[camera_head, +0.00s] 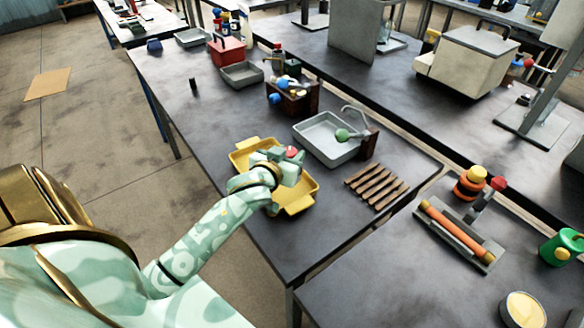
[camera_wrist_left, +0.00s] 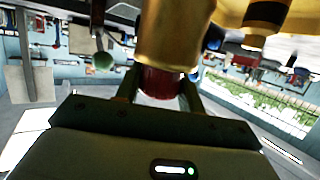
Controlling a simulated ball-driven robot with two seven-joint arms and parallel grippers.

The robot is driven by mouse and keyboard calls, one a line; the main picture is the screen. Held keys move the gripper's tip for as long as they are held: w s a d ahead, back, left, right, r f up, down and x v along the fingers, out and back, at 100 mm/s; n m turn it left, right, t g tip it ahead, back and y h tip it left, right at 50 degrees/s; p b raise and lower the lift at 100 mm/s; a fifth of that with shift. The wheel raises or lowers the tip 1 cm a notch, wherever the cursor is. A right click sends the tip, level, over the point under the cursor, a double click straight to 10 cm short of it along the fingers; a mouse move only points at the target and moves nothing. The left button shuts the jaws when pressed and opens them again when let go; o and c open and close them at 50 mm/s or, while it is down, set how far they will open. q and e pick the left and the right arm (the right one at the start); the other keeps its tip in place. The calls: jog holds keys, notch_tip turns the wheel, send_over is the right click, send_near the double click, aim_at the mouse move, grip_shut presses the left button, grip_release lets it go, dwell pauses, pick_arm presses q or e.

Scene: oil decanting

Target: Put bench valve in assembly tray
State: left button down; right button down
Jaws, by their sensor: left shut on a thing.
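The yellow tray (camera_head: 297,209), which I take as the assembly tray, lies on the dark bench. My left gripper (camera_head: 288,158) is over this tray, and my forearm crosses its near side. In the left wrist view my left gripper (camera_wrist_left: 160,90) is shut on the bench valve, a brass body (camera_wrist_left: 175,35) with a dark red part between the fingers. In the head view a small red part of the valve (camera_head: 291,152) shows at the gripper. I cannot tell whether the valve touches the tray. My right gripper is not in view.
A grey sink-like tray (camera_head: 318,142) with a tap stands just behind the yellow tray. Wooden strips (camera_head: 375,187) lie to its right. A dark box of parts (camera_head: 293,98), a grey tray (camera_head: 242,74) and a red box (camera_head: 227,50) stand farther back. The bench's front right is clear.

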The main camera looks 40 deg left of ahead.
pick_arm(q)
jog(key=shift+w+a+f, duration=0.2)
jog(key=shift+w+f, duration=0.25)
jog(key=shift+f, duration=0.1)
jog(key=f, duration=0.1)
jog(key=f+b, duration=0.2)
jog(key=f, duration=0.1)
jog(key=shift+w, duration=0.35)
jog(key=shift+r, duration=0.15)
jog(key=c, duration=0.9)
grip_release()
jog(key=shift+s, duration=0.1)
jog(key=p+v, duration=0.2)
jog(key=v, duration=1)
jog(key=shift+p, duration=0.3)
